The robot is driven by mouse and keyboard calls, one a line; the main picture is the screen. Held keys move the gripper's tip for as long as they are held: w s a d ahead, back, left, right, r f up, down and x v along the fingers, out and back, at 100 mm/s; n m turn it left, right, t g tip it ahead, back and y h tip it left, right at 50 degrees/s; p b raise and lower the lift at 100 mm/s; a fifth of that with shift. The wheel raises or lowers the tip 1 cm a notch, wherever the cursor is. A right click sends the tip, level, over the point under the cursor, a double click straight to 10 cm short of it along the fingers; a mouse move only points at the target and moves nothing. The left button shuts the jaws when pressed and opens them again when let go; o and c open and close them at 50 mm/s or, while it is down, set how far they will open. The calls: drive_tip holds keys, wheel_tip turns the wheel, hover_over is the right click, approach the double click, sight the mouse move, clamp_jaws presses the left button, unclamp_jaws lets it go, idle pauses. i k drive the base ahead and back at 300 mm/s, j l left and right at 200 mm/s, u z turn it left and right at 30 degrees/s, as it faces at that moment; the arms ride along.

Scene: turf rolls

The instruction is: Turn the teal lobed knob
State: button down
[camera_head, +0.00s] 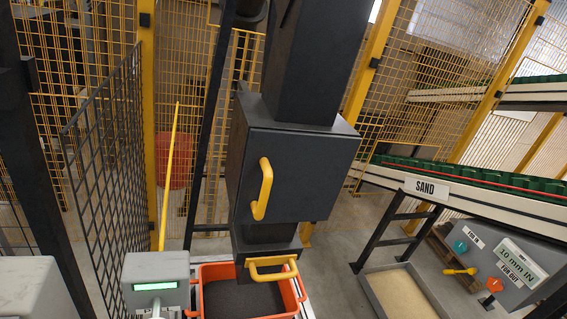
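The teal lobed knob (460,246) is small in the picture, at the right. It sits on the face of a grey control panel (483,262), below a small white label. Its lobes and turn position are too small to make out. My gripper does not show in this view, so I cannot tell how far it is from the knob.
Near the knob are a yellow lever (460,271), an orange knob (495,284) and a "10 mm IN" sign (521,262). A sand bin (366,284) lies to the left. A dark cabinet (281,175) with a yellow handle stands mid-view, above an orange-rimmed crate (213,270).

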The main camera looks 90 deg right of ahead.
sight(460, 247)
drive_tip(key=z, duration=4.1)
